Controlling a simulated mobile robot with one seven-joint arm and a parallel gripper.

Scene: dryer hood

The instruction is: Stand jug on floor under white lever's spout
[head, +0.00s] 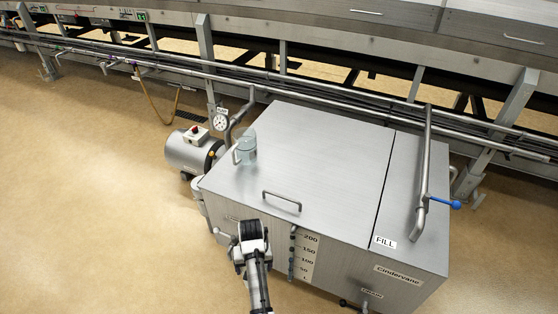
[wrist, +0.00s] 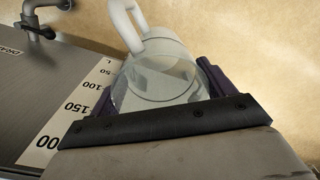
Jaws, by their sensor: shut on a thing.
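My gripper (head: 253,232) is in front of the tank's front face, left of the number scale. In the wrist view it (wrist: 165,105) is shut on a clear jug (wrist: 160,75), whose pale handle (wrist: 128,25) points to the upper left. The floor lies beyond the jug. In the head view my gripper hides the held jug's body. A small pale piece (head: 220,235) shows left of my gripper; I cannot tell whether it is a lever or the handle. A grey tap (wrist: 40,20) is at the upper left of the wrist view. No lever shows clearly white.
The steel tank (head: 320,165) has a clear handled vessel (head: 247,150) on its lid. A pipe with a blue lever (head: 445,202) is at the right. A motor (head: 192,152) stands at the tank's left. Open floor (head: 90,210) lies to the left.

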